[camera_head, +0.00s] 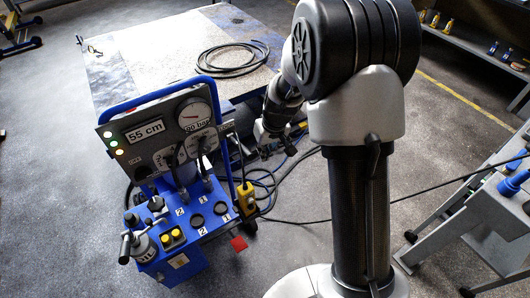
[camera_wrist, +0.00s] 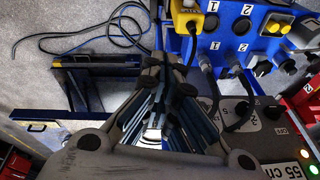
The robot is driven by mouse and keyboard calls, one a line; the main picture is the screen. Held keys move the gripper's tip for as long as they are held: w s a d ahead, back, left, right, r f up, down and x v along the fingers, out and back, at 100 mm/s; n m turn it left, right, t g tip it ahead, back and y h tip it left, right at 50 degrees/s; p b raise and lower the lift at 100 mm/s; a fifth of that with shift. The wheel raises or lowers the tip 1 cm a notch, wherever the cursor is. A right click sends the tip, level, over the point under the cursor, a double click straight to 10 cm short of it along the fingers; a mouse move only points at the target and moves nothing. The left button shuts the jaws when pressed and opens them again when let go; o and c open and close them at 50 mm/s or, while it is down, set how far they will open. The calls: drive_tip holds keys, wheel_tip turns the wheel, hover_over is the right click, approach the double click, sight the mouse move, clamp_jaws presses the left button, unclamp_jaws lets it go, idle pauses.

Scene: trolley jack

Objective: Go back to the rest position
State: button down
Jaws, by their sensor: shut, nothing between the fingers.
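My gripper (camera_head: 268,150) hangs at the end of my arm, right of the blue trolley jack unit (camera_head: 172,258) and in front of the table. In the wrist view my gripper (camera_wrist: 166,68) points up the picture with its fingers together and nothing visible between them. The unit's grey panel (camera_head: 120,158) carries a "55 cm" display (camera_head: 146,131), round gauges and lit lamps at its left edge. The blue unit (camera_wrist: 228,55) also shows in the wrist view, right of my fingers, with its numbered knobs. Contact between my gripper and the unit cannot be told.
A table (camera_head: 135,65) behind bears a coiled black hose (camera_head: 232,58). A yellow box (camera_head: 246,197) hangs beside the unit. Loose cables (camera_head: 268,190) lie on the floor below my gripper. A grey-blue workbench (camera_head: 480,215) stands at the right. Open floor lies at the left.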

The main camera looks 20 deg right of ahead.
drive_tip(key=shift+w, duration=0.25)
drive_tip(key=shift+a, duration=0.1)
drive_tip(key=s+r, duration=0.5)
drive_tip(key=r, duration=0.5)
drive_tip(key=s+r+t, duration=0.1)
drive_tip(key=s+r, duration=0.5)
drive_tip(key=s, duration=0.6)
drive_tip(key=s+r+m+t+h, duration=0.1)
drive_tip(key=s+r, duration=0.5)
drive_tip(key=s, duration=0.6)
drive_tip(key=shift+m, duration=0.3)
